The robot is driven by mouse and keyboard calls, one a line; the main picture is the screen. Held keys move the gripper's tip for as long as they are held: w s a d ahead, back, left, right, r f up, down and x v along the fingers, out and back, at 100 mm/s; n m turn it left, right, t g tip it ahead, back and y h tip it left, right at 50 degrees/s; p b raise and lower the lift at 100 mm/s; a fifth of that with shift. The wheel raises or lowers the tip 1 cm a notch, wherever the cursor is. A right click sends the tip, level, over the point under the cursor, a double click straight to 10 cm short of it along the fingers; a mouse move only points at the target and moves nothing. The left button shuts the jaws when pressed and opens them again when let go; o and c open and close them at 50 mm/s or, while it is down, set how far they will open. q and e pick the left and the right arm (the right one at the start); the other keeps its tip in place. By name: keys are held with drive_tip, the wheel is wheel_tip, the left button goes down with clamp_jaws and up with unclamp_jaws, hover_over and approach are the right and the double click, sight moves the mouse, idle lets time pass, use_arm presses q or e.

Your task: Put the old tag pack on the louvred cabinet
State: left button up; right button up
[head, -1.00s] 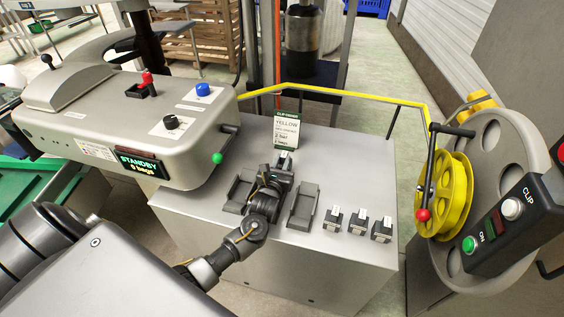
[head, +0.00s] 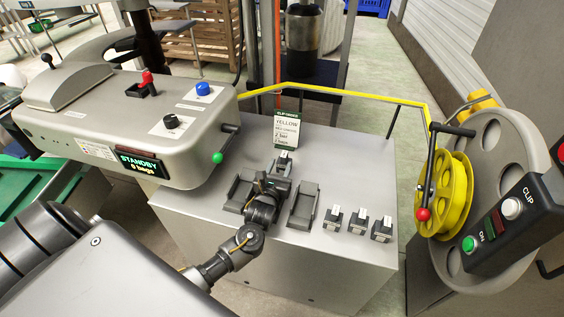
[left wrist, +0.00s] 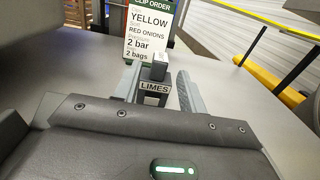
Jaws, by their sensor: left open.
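A small grey tag pack (left wrist: 155,88) labelled LIMES stands upright in the left wrist view, in front of the order card. My left gripper (head: 276,180) is open, with a finger on each side of the pack; I cannot tell whether they touch it. In the head view the gripper and wrist hide most of the pack. The gripper is low over the top of a grey cabinet (head: 340,262), between two dark cradles. I see no louvres on this cabinet's visible faces. My right gripper is not in view.
The left cradle (head: 238,193) and right cradle (head: 303,206) flank my gripper. Several small packs (head: 358,224) stand in a row to the right. An order card (head: 286,132) reading YELLOW stands behind. The clipper head (head: 120,125) overhangs at left; a yellow reel (head: 445,195) is at right.

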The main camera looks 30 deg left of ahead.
use_arm(q)
drive_tip(key=shift+v, duration=2.2)
drive_tip(key=shift+r, duration=0.1)
